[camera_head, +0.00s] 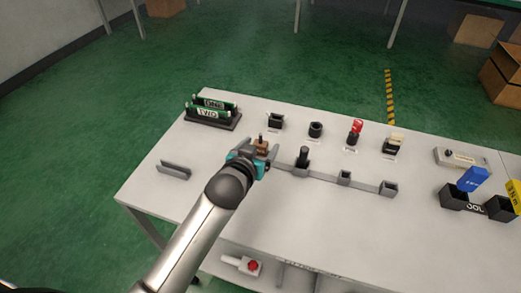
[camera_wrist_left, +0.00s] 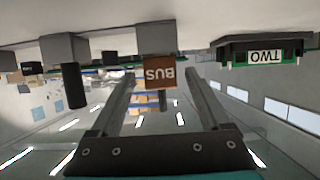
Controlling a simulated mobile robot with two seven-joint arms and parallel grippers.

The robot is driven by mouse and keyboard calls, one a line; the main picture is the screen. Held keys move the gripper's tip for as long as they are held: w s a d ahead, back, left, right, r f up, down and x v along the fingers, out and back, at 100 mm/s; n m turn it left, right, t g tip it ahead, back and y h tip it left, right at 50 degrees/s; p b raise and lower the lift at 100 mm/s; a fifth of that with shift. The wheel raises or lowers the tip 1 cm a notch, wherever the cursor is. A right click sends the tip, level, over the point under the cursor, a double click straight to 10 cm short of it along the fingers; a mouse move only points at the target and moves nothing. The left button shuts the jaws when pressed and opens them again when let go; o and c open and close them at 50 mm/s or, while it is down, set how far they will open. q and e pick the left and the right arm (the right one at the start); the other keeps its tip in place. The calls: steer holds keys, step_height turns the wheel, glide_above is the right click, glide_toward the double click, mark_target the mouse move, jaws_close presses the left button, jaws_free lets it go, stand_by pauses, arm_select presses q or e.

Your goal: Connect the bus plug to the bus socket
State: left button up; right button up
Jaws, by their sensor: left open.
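The bus plug (camera_head: 262,144) is a small brown block with a dark peg on top. Its BUS lettering shows upside down in the left wrist view (camera_wrist_left: 158,74), where it meets a grey block (camera_wrist_left: 157,38). My left gripper (camera_head: 257,149) is at the plug. In the left wrist view its two fingers (camera_wrist_left: 159,98) are open, one on each side of the plug, with visible gaps. I cannot tell which of the dark sockets on the table is the bus socket. My right gripper is not in view.
A black handle (camera_head: 303,155) stands right of the gripper on a rail with small holders (camera_head: 388,188). Behind are a square socket (camera_head: 275,121), round socket (camera_head: 315,130) and red-topped part (camera_head: 356,128). Green boards (camera_head: 213,109) stand left. The front tabletop is mostly clear.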

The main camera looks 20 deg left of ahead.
mark_target(264, 141)
arm_select(q)
steer(key=b+x, duration=0.1)
steer(key=x, duration=0.3)
jaws_close()
stand_by(0.7)
